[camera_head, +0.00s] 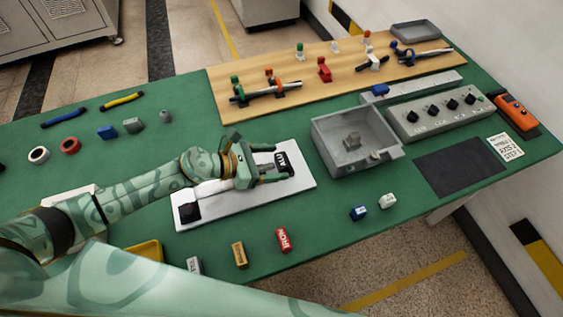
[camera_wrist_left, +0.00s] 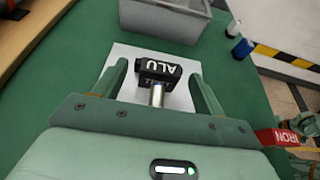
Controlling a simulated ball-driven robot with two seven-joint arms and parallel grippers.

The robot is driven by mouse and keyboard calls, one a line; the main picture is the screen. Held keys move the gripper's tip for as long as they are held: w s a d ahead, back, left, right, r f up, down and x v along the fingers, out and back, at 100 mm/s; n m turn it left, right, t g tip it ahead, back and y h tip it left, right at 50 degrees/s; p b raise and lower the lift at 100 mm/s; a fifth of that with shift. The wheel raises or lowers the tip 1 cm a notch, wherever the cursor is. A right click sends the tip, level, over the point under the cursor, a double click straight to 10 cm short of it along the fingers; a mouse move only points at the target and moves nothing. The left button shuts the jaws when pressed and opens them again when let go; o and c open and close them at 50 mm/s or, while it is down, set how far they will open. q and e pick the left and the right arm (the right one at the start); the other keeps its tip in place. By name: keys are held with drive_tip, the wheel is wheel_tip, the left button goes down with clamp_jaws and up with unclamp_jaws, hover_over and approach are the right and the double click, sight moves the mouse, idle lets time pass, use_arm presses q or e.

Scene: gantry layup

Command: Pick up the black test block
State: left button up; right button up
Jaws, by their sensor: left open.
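In the left wrist view the block (camera_wrist_left: 160,71) shows just ahead, with a silver rod (camera_wrist_left: 157,96) on the side facing me. My left gripper (camera_head: 279,163) is open and low over the plate, its fingers toward the block. In the left wrist view its fingers (camera_wrist_left: 160,78) stand on either side of the block's line, with visible gaps. Part of the plate is hidden by my arm.
A grey bin (camera_head: 330,150) stands right of the plate. A red "IRON" block (camera_head: 283,240) and a yellow block (camera_head: 239,254) lie in front. A dark piece (camera_head: 189,212) is at the plate's left end. A wooden board (camera_head: 300,75) with tools lies behind.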

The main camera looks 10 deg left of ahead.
use_arm(q)
drive_tip(key=c, duration=1.1)
